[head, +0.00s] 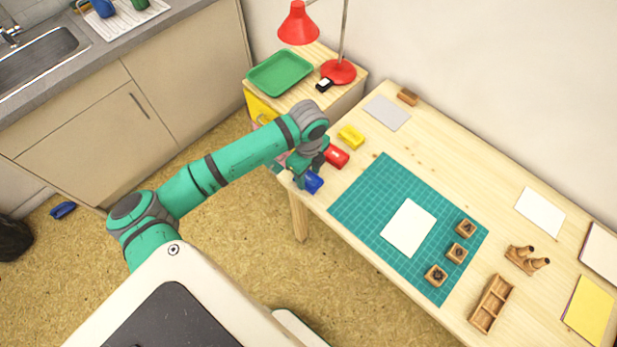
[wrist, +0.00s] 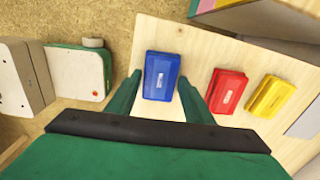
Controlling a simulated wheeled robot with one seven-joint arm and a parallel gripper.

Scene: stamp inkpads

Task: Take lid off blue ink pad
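The blue ink pad (wrist: 161,78) lies near the edge of the wooden table (head: 450,190). In the head view the blue pad (head: 313,183) is partly covered by my gripper. My gripper (wrist: 158,90) is open, with one green finger on each side of the blue pad in the wrist view. I cannot tell whether the fingers touch it. I cannot make out the seam between lid and base. In the head view my gripper (head: 306,176) is above the table's left end.
A red ink pad (wrist: 227,91) lies right beside my right finger, with a yellow one (wrist: 269,96) beyond it. A green cutting mat (head: 365,205) with a white card and stamps covers the table's middle. A drawer unit with a green tray (head: 280,72) stands behind.

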